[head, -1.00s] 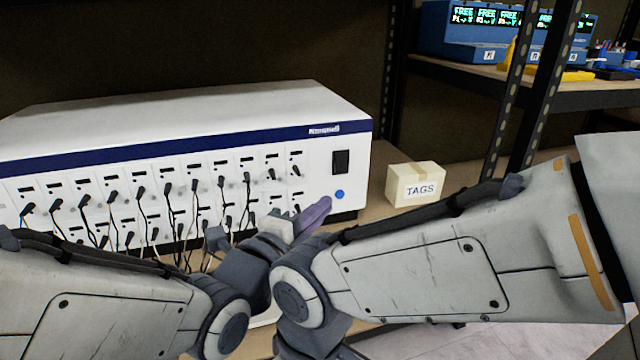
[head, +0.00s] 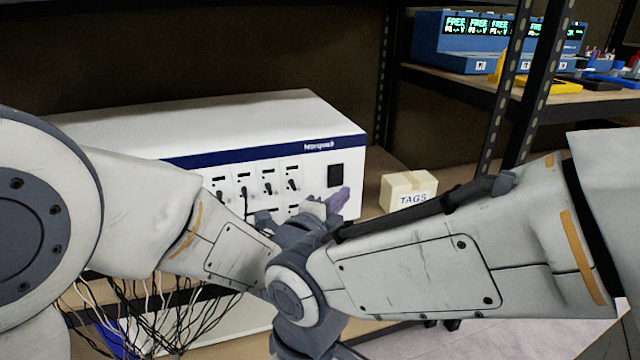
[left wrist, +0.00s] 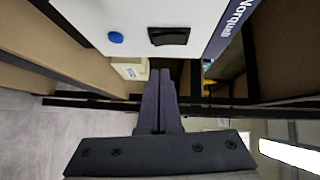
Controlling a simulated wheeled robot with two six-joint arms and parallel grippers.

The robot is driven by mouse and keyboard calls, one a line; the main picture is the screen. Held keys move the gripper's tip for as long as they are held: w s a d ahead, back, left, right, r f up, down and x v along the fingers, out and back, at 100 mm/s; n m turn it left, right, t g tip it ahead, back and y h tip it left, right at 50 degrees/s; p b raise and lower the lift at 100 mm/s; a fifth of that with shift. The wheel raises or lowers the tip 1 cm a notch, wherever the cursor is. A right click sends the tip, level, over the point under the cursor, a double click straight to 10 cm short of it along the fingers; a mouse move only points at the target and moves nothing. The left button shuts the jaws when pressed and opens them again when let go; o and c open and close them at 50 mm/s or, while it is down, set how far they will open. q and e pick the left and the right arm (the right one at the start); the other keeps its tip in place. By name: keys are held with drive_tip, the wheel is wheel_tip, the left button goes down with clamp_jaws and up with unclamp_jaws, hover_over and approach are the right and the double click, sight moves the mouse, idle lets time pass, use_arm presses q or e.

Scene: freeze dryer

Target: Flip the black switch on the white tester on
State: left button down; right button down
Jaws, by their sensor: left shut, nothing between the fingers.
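The white tester (head: 260,115) with a dark blue stripe stands on the shelf in the head view. Its black switch (head: 335,175) is on the right end of the front. The switch also shows in the left wrist view (left wrist: 168,37), beside a round blue button (left wrist: 116,37). I cannot tell which way the switch is set. My left gripper (head: 341,199) is shut and empty, its purple fingertips just below the switch in the head view and covering the button there. In the left wrist view the fingers (left wrist: 160,74) end short of the switch, apparently apart from it. My right gripper is out of view.
A TAGS box (head: 408,190) stands right of the tester. My right forearm crosses in front at the right. A metal rack (head: 500,100) with a blue device (head: 490,55) stands at the back right.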

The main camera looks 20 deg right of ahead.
sight(342, 183)
use_arm(q)
drive_tip(key=shift+w+a+f, duration=0.1)
drive_tip(key=shift+w, duration=0.75)
drive_tip(key=shift+w+a+f, duration=0.1)
drive_tip(key=shift+w, duration=0.7)
